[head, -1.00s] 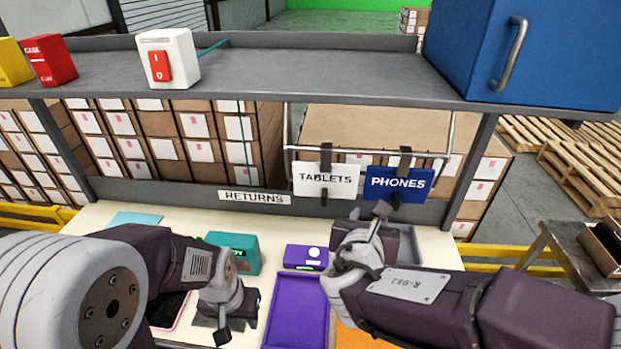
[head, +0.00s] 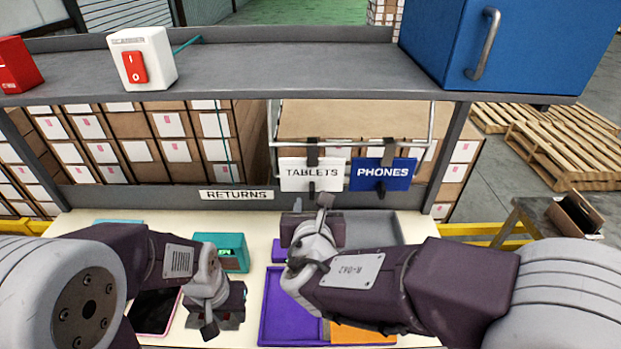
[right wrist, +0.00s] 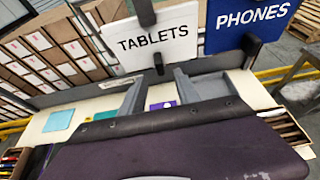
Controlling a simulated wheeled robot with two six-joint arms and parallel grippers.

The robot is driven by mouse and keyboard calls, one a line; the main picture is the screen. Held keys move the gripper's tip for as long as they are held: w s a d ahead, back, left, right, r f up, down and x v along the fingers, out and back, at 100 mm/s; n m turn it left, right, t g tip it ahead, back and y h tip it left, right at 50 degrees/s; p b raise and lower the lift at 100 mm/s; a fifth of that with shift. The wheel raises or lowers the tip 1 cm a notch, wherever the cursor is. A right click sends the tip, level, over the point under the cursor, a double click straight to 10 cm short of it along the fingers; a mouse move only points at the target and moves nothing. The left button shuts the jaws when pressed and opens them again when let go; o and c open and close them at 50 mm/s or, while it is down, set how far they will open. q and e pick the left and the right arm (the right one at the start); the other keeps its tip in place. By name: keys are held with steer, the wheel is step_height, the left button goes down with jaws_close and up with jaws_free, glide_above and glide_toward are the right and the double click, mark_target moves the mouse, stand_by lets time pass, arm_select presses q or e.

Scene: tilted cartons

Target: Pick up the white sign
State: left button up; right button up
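The white sign (head: 312,175), lettered TABLETS, hangs by dark clips from a metal rail above the table. It also shows in the right wrist view (right wrist: 158,42). My right gripper (head: 311,204) is just below and in front of the sign in the head view, pointing up towards it, open and empty. In the right wrist view its fingers (right wrist: 158,92) are spread below the sign, apart from it. My left gripper (head: 220,322) is low over the front of the table, away from the sign; it looks open and empty.
A blue sign (head: 382,174), lettered PHONES, hangs close to the right. A grey shelf (head: 270,70) runs above, with a blue cabinet (head: 510,45) and a white switch box (head: 143,58). A teal box (head: 222,250) and a purple tray (head: 290,310) are on the table.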

mark_target(311, 196)
steer(key=x, duration=0.2)
steer(key=p+x, duration=0.1)
steer(key=x, duration=0.1)
steer(key=shift+w+d+r, duration=0.1)
steer(key=shift+d+r, duration=0.05)
steer(key=shift+d, duration=0.1)
steer(key=shift+w+a, duration=0.35)
steer(key=shift+a, duration=0.05)
steer(key=shift+s, duration=0.1)
steer(key=c, duration=0.5)
steer(key=shift+s+d, duration=0.1)
steer(key=shift+d, duration=0.15)
jaws_close()
steer(key=shift+a, duration=0.15)
